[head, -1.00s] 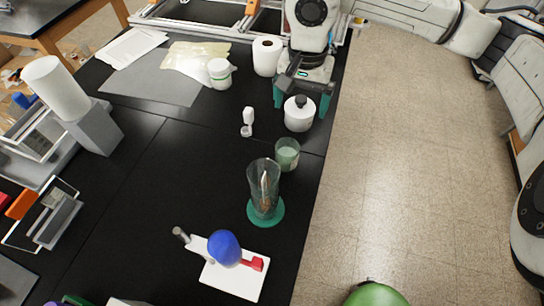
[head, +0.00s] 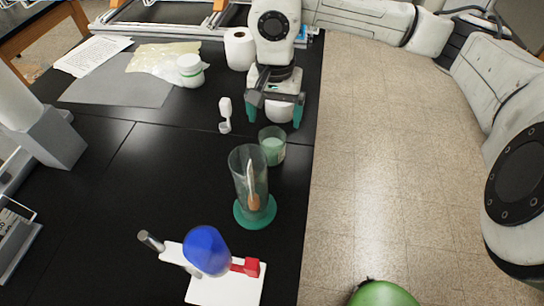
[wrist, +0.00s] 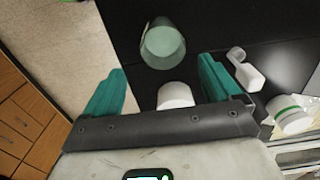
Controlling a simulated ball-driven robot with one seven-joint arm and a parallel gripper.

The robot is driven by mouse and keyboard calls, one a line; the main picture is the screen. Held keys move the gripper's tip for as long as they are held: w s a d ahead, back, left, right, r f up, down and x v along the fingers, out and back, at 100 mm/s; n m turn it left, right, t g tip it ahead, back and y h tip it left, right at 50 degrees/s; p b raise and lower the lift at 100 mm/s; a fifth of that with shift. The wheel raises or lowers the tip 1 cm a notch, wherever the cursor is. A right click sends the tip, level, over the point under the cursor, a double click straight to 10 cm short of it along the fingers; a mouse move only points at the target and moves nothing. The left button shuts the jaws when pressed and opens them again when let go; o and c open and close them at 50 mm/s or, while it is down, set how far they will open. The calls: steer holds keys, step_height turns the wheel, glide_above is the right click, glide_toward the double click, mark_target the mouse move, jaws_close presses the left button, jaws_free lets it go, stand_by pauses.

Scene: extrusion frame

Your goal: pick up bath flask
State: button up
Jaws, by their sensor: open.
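A white rounded vessel (head: 279,111), seen with a dark cap a second ago, stands on the black bench and best fits the bath flask. My gripper (head: 275,116) is open, its two teal fingers on either side of the vessel in the head view. The gripper body hides most of the vessel. In the wrist view, the vessel (wrist: 175,95) shows as a white part between the fingers of my gripper (wrist: 160,72), near the palm. I cannot tell whether either finger touches it.
A green glass jar (head: 272,146) stands just in front, with a tall clear cylinder (head: 247,180) nearer. A small white bottle (head: 225,108) is left of the gripper. The bench edge is close on the right.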

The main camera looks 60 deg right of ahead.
mark_target(272, 147)
step_height(272, 147, down, 6)
steer(key=shift+f+p, duration=0.2)
steer(key=shift+p, duration=0.3)
steer(key=shift+w+a+f+p, duration=0.1)
steer(key=shift+f+p, duration=0.4)
steer(key=shift+f, duration=0.5)
steer(key=shift+w+a+f+p, duration=0.1)
steer(key=shift+f+p, duration=0.35)
steer(key=shift+f, duration=1.2)
steer(key=c, duration=1.1)
steer(key=shift+r, duration=0.1)
